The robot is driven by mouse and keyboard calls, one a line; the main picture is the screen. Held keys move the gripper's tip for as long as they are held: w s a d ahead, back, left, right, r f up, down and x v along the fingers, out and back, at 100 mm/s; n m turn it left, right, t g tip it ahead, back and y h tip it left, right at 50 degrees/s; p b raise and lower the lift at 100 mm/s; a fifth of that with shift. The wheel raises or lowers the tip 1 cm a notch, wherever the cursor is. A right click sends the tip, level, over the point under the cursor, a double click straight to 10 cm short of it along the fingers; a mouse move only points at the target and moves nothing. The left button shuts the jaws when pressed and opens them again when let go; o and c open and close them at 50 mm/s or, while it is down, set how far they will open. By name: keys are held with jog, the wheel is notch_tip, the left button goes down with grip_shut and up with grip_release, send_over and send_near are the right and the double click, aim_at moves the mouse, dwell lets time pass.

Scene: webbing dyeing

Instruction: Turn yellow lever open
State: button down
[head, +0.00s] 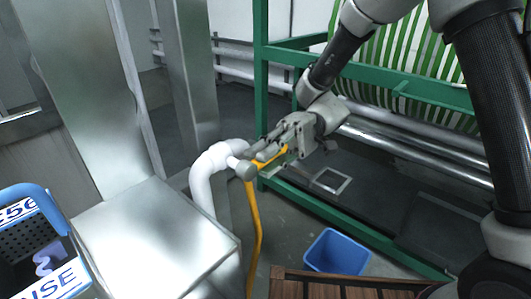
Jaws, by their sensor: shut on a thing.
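The yellow lever (267,163) sits at the end of a white bent pipe (203,176), near the middle of the head view. My gripper (256,152) reaches in from the upper right and is shut on the lever. Its fingers cover part of the lever, so the lever's full length and exact angle are hard to tell. A grey rounded pipe end (245,171) shows just below the fingertips. A yellow strip or hose (255,235) hangs from there toward the floor.
A green frame (262,60) with a green-and-white striped roll (400,50) stands behind my arm. A blue bin (337,252) stands on the floor below. A metal box (150,230) and a blue basket (35,245) are at left. Wooden slats (330,287) lie at the bottom.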

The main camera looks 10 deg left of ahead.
dwell(0.5)
jog(key=c, duration=1.4)
grip_release()
jog(key=shift+o, duration=0.4)
jog(key=shift+w+d, duration=0.1)
jog(key=v, duration=1.1)
jog(key=shift+w+d+f, duration=0.15)
jog(key=shift+w+f, duration=0.05)
jog(key=shift+w, duration=0.15)
